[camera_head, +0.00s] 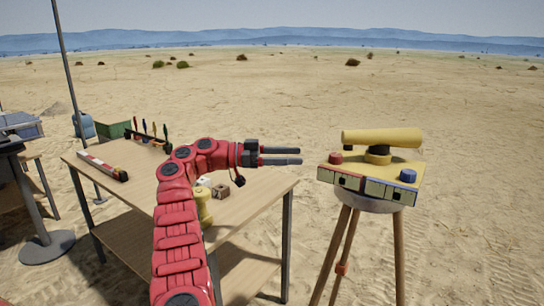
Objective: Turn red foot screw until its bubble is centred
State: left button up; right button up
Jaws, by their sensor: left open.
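The yellow levelling instrument (381,138) sits on a round plate on top of a wooden tripod (342,252), to the right of the table. The red foot screw (336,157) stands at the left corner of its yellow base, and a blue screw (408,175) at the right corner. Small pale windows line the base's front edge (362,186); the bubbles are too small to read. My left gripper (300,156) is open and empty, pointing right, a short gap left of the red screw and not touching it. My right gripper is out of view.
A wooden table (130,190) stands at the left with a red and white bar (102,165), a rack of tools (148,138), a yellow cylinder (203,207) and a small brown block (221,191). A pole and stand are at far left. Open sand lies around the tripod.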

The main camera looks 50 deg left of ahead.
pick_arm(q)
jog(key=p+v, duration=0.1)
jog(key=v, duration=0.4)
jog(key=shift+a+p, duration=0.1)
jog(key=shift+p, duration=0.25)
jog(key=shift+s, duration=0.1)
dwell(0.3)
